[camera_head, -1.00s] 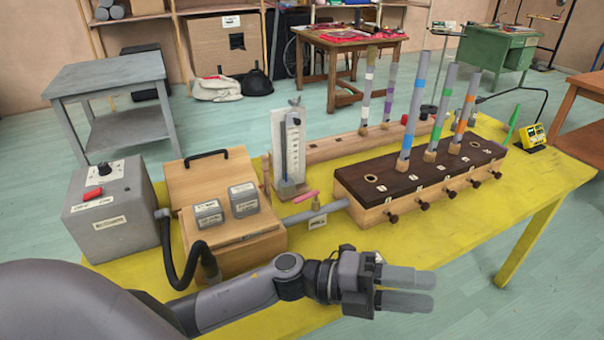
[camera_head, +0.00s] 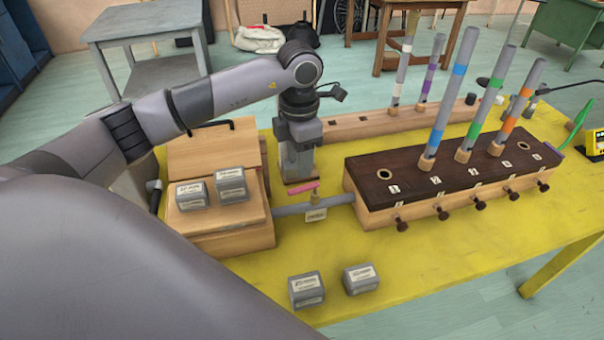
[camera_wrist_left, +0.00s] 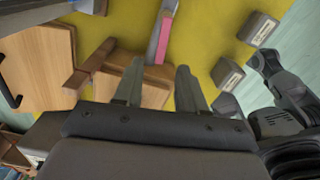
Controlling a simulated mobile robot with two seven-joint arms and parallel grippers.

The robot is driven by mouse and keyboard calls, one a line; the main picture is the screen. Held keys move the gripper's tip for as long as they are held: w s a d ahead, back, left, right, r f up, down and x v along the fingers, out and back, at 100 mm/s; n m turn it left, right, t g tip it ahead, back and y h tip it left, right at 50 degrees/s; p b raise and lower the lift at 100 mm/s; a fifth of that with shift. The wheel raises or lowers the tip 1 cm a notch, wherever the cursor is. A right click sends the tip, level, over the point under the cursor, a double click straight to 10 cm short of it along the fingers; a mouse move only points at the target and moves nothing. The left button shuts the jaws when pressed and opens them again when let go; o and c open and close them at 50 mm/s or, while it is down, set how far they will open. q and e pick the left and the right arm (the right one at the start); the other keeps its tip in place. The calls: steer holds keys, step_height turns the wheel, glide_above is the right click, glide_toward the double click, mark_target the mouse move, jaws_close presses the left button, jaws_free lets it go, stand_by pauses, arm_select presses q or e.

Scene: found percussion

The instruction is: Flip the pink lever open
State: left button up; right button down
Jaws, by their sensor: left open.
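My left gripper (camera_head: 298,176) points down just behind and left of the lever in the head view. In the left wrist view, the pink lever (camera_wrist_left: 158,50) lies just beyond and between the fingertips of my open left gripper (camera_wrist_left: 160,68). Nothing is held, and I cannot tell whether a finger touches the lever.
The wooden box (camera_head: 222,236) with grey blocks (camera_head: 230,184) on top is left of the lever. The pipe chest (camera_head: 375,205) with upright tubes is to the right. Two loose blocks (camera_head: 305,290) (camera_head: 361,280) lie in front. The yellow table (camera_head: 420,255) is otherwise clear front right.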

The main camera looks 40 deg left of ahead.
mark_target(300, 188)
arm_select(q)
step_height(300, 188, down, 7)
steer(key=shift+s+d+r+p, duration=0.1)
steer(key=shift+r+p, duration=0.1)
steer(key=shift+p, duration=0.2)
jaws_close()
